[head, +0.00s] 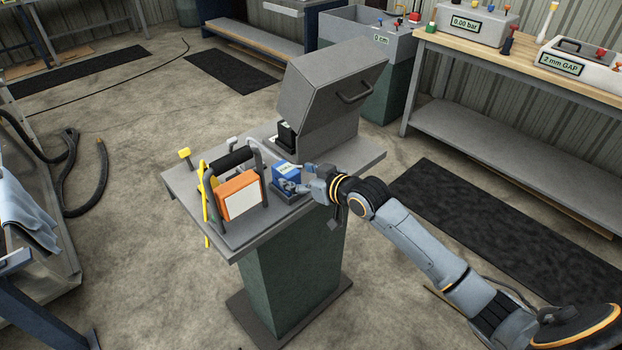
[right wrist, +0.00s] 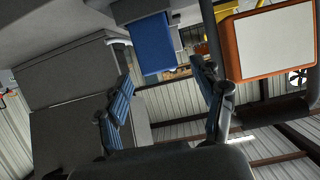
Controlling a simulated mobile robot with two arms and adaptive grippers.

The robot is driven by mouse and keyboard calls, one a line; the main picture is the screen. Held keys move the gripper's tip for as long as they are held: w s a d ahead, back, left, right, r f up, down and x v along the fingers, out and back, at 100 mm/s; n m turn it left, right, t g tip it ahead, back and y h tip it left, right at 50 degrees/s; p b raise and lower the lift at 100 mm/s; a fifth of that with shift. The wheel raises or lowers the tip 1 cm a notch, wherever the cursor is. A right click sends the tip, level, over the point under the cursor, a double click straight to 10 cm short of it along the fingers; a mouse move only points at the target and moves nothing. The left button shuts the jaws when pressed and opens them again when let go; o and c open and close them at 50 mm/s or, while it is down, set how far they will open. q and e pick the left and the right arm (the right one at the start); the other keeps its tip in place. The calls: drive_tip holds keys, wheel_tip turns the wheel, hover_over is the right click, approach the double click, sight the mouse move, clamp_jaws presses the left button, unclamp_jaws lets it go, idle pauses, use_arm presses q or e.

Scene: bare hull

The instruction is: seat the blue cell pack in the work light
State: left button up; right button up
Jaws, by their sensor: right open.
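The work light (head: 238,196) has an orange body with a white panel and a dark frame with a black grip. It stands on the grey pedestal top and also shows at the right of the right wrist view (right wrist: 275,42). The blue cell pack (head: 284,170) is just right of it, above a small dark tray; it also shows in the right wrist view (right wrist: 152,44). My right gripper (head: 297,183) is at the pack's near right side. In the right wrist view its fingers (right wrist: 166,92) are spread, with the pack beyond the tips. My left gripper is out of view.
A grey hooded box (head: 328,85) with a handle stands behind on the same pedestal top (head: 220,240), a black block (head: 286,136) at its opening. A yellow knob (head: 184,153) stands at the left corner. A workbench (head: 500,72) is at the right.

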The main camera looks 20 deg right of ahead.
drive_tip(key=v, duration=0.5)
idle(0.4)
drive_tip(key=s+d+f+m+g+h, duration=0.1)
drive_tip(key=s+d+f+h, duration=0.15)
drive_tip(key=f, duration=0.85)
drive_tip(key=s+d+f+m+g+h, duration=0.1)
drive_tip(key=d+f+g, duration=0.15)
drive_tip(key=f, duration=0.85)
drive_tip(key=s+d+f+g, duration=0.2)
drive_tip(key=s+f, duration=0.9)
drive_tip(key=f, duration=0.5)
drive_tip(key=s+a+f+g, duration=0.2)
drive_tip(key=s+f, duration=0.4)
drive_tip(key=s, duration=0.6)
drive_tip(key=s+a+f+g, duration=0.2)
drive_tip(key=s+f, duration=0.4)
drive_tip(key=s, duration=0.6)
drive_tip(key=s+a+f+g+h, duration=0.1)
drive_tip(key=s+f, duration=0.5)
drive_tip(key=s, duration=0.6)
drive_tip(key=shift+s+a+f+g, duration=0.35)
drive_tip(key=shift+a+g, duration=0.3)
drive_tip(key=shift+a, duration=0.3)
